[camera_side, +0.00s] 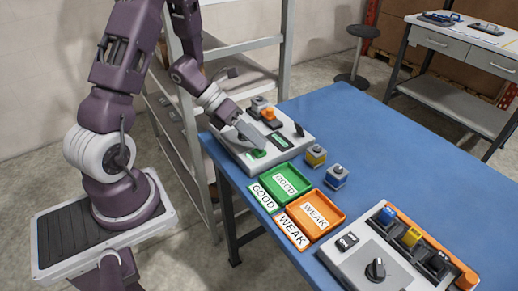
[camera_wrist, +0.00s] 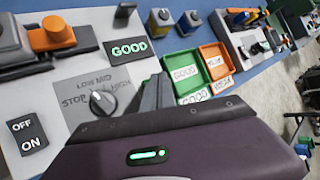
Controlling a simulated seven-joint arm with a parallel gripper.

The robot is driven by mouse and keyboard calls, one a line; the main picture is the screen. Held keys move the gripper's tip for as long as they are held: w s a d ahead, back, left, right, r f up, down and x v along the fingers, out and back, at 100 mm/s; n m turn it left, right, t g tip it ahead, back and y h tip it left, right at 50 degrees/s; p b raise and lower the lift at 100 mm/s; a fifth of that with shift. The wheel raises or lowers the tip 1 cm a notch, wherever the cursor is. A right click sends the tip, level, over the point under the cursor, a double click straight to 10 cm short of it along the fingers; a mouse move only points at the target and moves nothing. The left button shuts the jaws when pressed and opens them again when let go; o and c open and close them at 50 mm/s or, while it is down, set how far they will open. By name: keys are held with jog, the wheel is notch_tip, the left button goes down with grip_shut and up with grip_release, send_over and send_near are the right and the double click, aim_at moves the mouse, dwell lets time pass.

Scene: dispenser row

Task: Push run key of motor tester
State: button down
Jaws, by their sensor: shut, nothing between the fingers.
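The motor tester (camera_side: 293,149) is a pale grey box at the back left of the blue table. Its display (camera_side: 281,141) reads GOOD in green, also in the wrist view (camera_wrist: 128,48). A green key (camera_side: 257,154) is on its near side. My gripper (camera_side: 262,146) is shut and empty, its tips pointing down right beside the green key; whether they touch it I cannot tell. In the wrist view my gripper (camera_wrist: 158,92) hides the area under its tips. The tester's knob (camera_wrist: 102,103) and OFF/ON switch (camera_wrist: 27,134) show to its left. An orange motor (camera_side: 268,115) is seated on the tester.
A green GOOD tray (camera_side: 303,178) and an orange WEAK tray (camera_side: 334,219) lie in front of the tester. A second console (camera_side: 348,262) with several coloured units is at the lower right.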

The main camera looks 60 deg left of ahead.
aim_at(255, 150)
jog(key=shift+f, duration=0.4)
dwell(0.4)
jog(key=shift+r, duration=1)
notch_tip(255, 150, up, 6)
